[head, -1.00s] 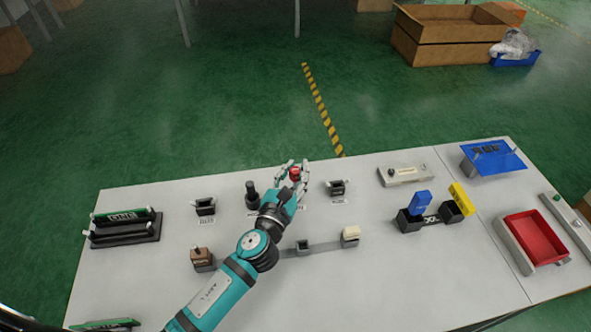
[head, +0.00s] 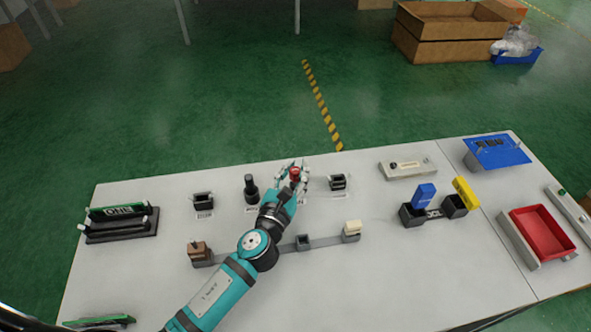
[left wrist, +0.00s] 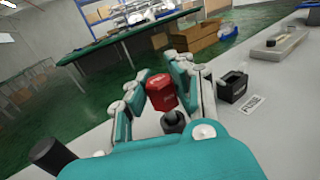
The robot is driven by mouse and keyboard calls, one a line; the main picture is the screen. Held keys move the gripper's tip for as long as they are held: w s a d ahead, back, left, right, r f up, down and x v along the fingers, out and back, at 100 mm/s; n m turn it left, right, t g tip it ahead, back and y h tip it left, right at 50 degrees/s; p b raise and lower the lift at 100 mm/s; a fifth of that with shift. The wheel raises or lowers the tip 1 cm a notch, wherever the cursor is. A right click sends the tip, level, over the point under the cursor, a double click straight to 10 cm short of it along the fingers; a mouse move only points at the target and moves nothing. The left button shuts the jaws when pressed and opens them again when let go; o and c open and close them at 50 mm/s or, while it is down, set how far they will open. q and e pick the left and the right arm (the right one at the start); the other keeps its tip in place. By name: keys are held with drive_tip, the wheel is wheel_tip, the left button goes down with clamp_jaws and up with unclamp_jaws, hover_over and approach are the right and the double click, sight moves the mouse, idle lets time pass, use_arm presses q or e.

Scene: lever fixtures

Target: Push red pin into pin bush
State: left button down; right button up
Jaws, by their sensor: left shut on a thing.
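The red pin (head: 295,173) is between the fingers of my left gripper (head: 291,178), near the back edge of the table. In the left wrist view the red pin (left wrist: 161,92) has a block-shaped head, and my left gripper (left wrist: 160,95) is shut on it. A dark round bush (left wrist: 175,121) shows just below the red head in that view. I cannot tell how deep the pin sits in it. My left arm hides the base of this fixture in the head view. My right gripper is not in view.
A black upright post (head: 251,188) stands just left of my gripper. A small black holder (head: 337,182) stands to the right. A rail with a brown block (head: 199,251) and a cream block (head: 353,227) lies in front. Blue (head: 425,194) and yellow (head: 465,191) levers stand farther right.

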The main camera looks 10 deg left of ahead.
sight(296, 170)
use_arm(q)
drive_tip(key=shift+f+b, duration=0.4)
drive_tip(key=shift+f, duration=0.2)
drive_tip(key=c, duration=1.1)
unclamp_jaws()
wheel_tip(296, 170, up, 10)
drive_tip(key=shift+f, duration=0.1)
